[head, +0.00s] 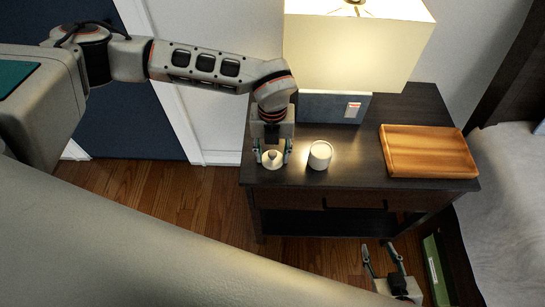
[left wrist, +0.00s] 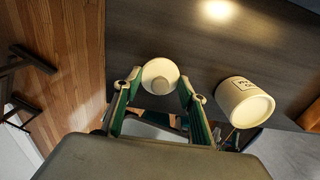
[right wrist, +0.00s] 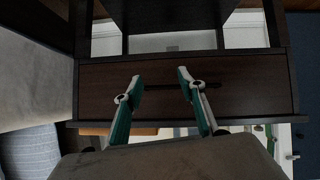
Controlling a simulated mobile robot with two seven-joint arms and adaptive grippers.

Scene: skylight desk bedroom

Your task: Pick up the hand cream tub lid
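The hand cream tub lid (head: 272,160) is a round, cream-coloured disc with a small knob on top. It appears to lie on the dark nightstand near its front left edge. The open tub (head: 320,155), white with a printed label, stands to its right, apart from it; it also shows in the left wrist view (left wrist: 243,103). My left gripper (head: 272,151) points down over the lid, fingers apart on either side of it. In the left wrist view the lid (left wrist: 160,75) sits between the fingertips; I cannot tell whether they touch it. My right gripper (head: 378,247) is open and empty, low in front of the nightstand.
The dark nightstand (head: 355,185) also holds a wooden box or board (head: 428,152) at right and a lamp (head: 355,45) with a grey base behind the tub. A bed (head: 505,190) stands to the right. The right wrist view faces the nightstand's drawer front (right wrist: 235,90).

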